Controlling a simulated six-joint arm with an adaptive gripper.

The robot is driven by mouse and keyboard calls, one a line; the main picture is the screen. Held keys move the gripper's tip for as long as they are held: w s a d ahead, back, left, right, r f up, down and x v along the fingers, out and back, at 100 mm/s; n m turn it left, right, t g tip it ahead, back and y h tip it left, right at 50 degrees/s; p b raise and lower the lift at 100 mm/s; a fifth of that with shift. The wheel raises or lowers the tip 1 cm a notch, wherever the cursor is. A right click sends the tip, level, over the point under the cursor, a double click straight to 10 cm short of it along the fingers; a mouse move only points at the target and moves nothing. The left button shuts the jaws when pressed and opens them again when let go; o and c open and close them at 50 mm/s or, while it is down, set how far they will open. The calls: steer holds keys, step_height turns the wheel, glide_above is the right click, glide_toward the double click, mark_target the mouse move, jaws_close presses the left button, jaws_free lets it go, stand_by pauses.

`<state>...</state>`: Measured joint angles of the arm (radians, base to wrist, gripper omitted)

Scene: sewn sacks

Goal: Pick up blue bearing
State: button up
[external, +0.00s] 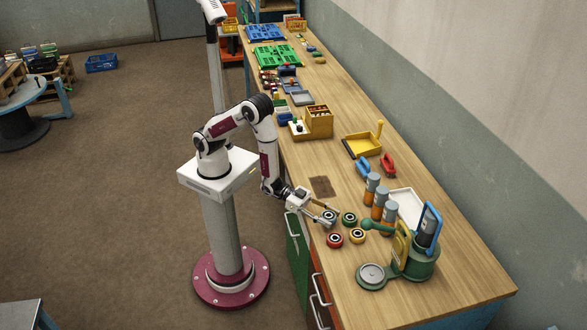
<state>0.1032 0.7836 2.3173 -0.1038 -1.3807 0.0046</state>
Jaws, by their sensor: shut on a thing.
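The blue bearing (328,217) is a small ring with a dark centre near the left edge of the wooden bench (440,280). My gripper (326,213) reaches down from the left and is shut on it. At this size I cannot tell whether the bearing touches the bench top or is slightly above it. The fingers cover part of its rim.
A green bearing (349,218), a red bearing (335,240) and a yellow bearing (357,236) lie close by. Orange and grey cylinders (380,202), a white tray (405,203) and a green stand (420,264) are to the right. A brown patch (321,187) is behind.

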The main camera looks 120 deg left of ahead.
mark_target(329, 215)
steer(key=shift+r, duration=3.35)
steer(key=shift+a+r, duration=0.1)
